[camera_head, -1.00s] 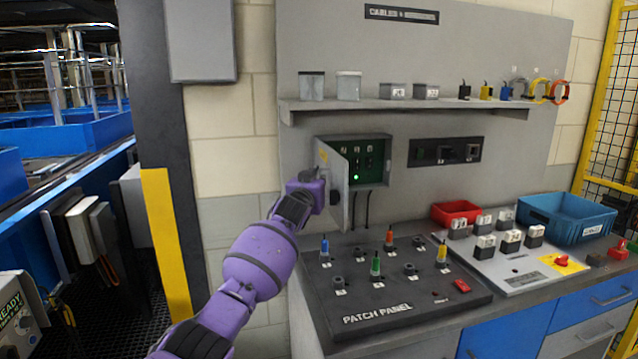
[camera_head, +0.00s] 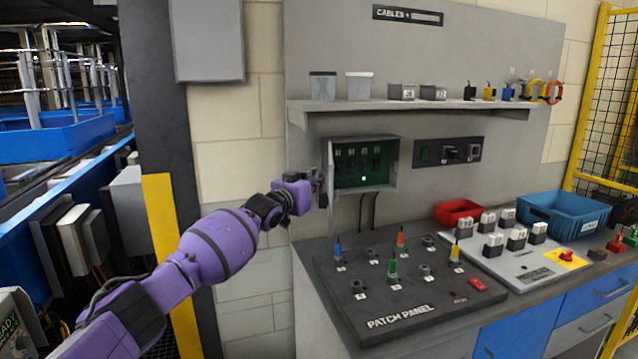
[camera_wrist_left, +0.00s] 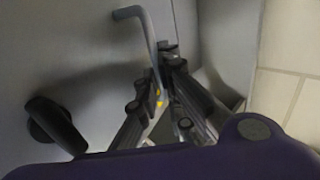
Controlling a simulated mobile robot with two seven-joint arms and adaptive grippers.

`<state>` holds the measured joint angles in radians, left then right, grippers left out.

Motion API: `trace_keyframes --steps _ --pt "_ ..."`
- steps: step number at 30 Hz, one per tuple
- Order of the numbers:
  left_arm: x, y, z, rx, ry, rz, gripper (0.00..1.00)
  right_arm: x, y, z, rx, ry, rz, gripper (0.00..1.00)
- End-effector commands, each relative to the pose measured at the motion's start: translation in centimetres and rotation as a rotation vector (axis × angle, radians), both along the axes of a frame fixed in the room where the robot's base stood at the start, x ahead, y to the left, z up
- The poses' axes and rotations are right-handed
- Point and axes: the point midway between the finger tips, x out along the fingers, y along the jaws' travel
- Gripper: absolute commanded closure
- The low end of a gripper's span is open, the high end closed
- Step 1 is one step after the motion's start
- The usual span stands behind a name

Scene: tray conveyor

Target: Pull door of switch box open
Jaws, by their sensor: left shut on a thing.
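The switch box (camera_head: 397,166) is on the grey wall panel, with its green inside and a lit green lamp showing. Its door (camera_head: 330,190) is hinged at the left, stands open and points out from the panel, seen nearly edge-on. My left gripper (camera_head: 318,186) is at the door's left side. In the left wrist view my left gripper (camera_wrist_left: 163,78) is shut on a bent grey handle (camera_wrist_left: 143,30), and its fingers hide the lower part of the handle. A dark knob (camera_wrist_left: 52,122) sits on the grey surface there. My right gripper is not in view.
The patch panel (camera_head: 405,322) with several coloured plugs lies on the bench below the box. A shelf (camera_head: 420,107) is above. A red bin (camera_head: 458,211) and a blue bin (camera_head: 565,216) stand at the right. A yellow-edged dark post (camera_head: 165,220) is at the left.

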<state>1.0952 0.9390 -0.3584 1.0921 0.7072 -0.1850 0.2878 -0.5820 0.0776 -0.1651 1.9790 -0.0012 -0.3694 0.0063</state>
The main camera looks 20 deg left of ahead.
Motion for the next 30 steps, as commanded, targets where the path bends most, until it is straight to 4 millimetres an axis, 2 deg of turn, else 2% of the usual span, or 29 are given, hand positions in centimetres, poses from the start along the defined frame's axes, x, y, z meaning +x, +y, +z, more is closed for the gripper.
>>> trace_keyframes --steps 1,22,23,26,30 --pt "-0.08 0.20 1.41 -0.006 -0.022 -0.005 1.00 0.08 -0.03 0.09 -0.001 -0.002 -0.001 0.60" --pt "-0.45 0.65 1.45 -0.010 -0.022 -0.016 1.00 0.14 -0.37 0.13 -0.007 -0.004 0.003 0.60" --pt "-0.45 0.65 1.46 -0.009 -0.022 -0.016 0.91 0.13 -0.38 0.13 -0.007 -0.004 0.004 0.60" --pt "-0.44 0.59 1.32 -0.007 -0.020 -0.017 0.77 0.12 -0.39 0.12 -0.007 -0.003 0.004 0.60" --pt "-0.45 0.50 0.87 -0.005 -0.014 -0.018 0.75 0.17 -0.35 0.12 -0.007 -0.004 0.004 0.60"
